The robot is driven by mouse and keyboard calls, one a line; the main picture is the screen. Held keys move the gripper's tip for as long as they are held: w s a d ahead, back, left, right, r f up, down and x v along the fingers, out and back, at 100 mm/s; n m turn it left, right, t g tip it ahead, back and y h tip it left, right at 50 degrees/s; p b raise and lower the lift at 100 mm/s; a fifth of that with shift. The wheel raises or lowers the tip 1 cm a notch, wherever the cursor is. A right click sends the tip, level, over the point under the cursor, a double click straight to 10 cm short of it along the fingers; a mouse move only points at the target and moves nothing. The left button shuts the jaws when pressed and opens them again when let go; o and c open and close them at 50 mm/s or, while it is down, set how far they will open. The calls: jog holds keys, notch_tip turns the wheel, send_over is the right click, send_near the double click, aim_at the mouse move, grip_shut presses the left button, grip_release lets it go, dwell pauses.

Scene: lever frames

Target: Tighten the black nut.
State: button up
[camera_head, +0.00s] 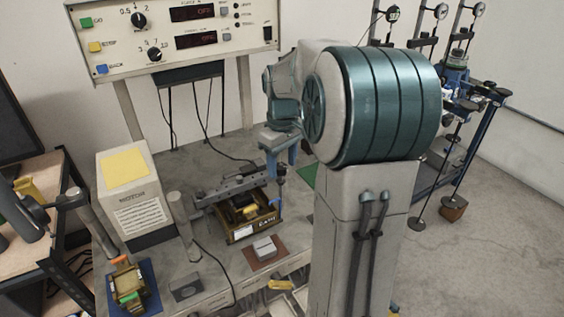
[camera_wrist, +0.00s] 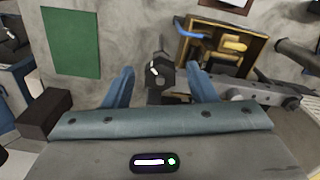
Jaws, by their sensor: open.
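The black nut (camera_wrist: 158,72) shows in the wrist view as a dark, faceted piece with a pale mark. It sits between the two blue fingers of my gripper (camera_wrist: 161,76), with a visible gap to each finger. My gripper is open and holds nothing. In the head view my gripper (camera_head: 279,158) hangs at the right end of the grey lever bar (camera_head: 237,185). A small dark piece (camera_head: 280,173) below it looks like the nut, but it is too small to be sure. The lever bar also shows in the wrist view (camera_wrist: 245,92), right of the nut.
A brown box with yellow parts (camera_head: 248,228) stands below the bar. A grey post (camera_head: 184,226) and the motor housing (camera_head: 133,195) stand to its left. A green mat (camera_head: 308,175) lies right of my gripper. A control panel (camera_head: 170,38) is above, and gauge stands (camera_head: 455,80) are far right.

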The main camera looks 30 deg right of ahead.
jog(key=shift+f, duration=0.3)
jog(key=c, duration=1)
